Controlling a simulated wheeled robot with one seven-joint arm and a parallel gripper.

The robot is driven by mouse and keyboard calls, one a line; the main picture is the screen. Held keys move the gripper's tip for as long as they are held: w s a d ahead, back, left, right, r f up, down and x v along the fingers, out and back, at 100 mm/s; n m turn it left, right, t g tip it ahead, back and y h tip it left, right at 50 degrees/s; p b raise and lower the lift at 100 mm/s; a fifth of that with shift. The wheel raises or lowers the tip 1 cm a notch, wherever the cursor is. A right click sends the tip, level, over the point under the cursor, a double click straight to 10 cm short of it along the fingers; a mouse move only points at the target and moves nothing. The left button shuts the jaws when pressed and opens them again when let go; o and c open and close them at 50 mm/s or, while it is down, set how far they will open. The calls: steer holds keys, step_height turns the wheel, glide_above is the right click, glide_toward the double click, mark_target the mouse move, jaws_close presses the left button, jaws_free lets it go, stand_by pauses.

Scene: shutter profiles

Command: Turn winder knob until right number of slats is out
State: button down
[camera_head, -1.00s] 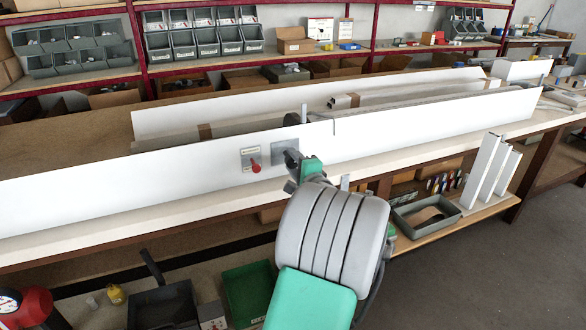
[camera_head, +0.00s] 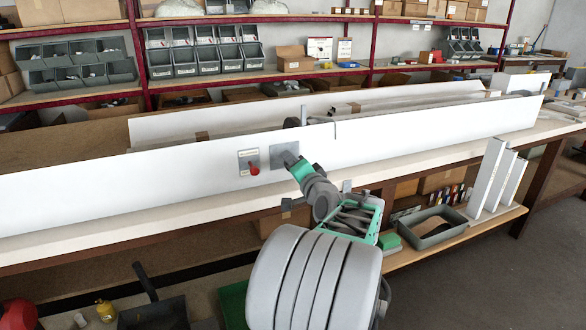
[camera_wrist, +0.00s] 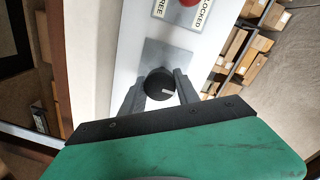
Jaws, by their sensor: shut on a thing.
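The winder knob (camera_wrist: 159,84) is a dark round knob with a pale mark, on a grey square plate (camera_wrist: 153,55) in the wrist view. My gripper (camera_wrist: 159,82) is shut on it, one grey finger on each side. In the head view my gripper (camera_head: 288,159) reaches the plate on the long white front board (camera_head: 400,134) and hides the knob. A red lever (camera_head: 254,169) is left of it; in the wrist view its plate reads FREE and LOCKED. Pale slat material (camera_head: 430,99) lies behind the front board; I cannot count the slats.
A second long white board (camera_head: 220,120) stands behind, on the bench (camera_head: 110,220). White upright profiles (camera_head: 491,178) and a grey tray (camera_head: 432,227) stand on the lower shelf at right. Racks with grey bins (camera_head: 207,60) line the back. Open floor is at lower right.

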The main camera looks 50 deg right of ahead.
stand_by(0.3)
steer(key=c, duration=0.9)
jaws_free()
steer(key=shift+s, duration=0.1)
steer(key=v, duration=0.7)
steer(key=shift+s+a, duration=0.2)
steer(key=shift+s, duration=0.1)
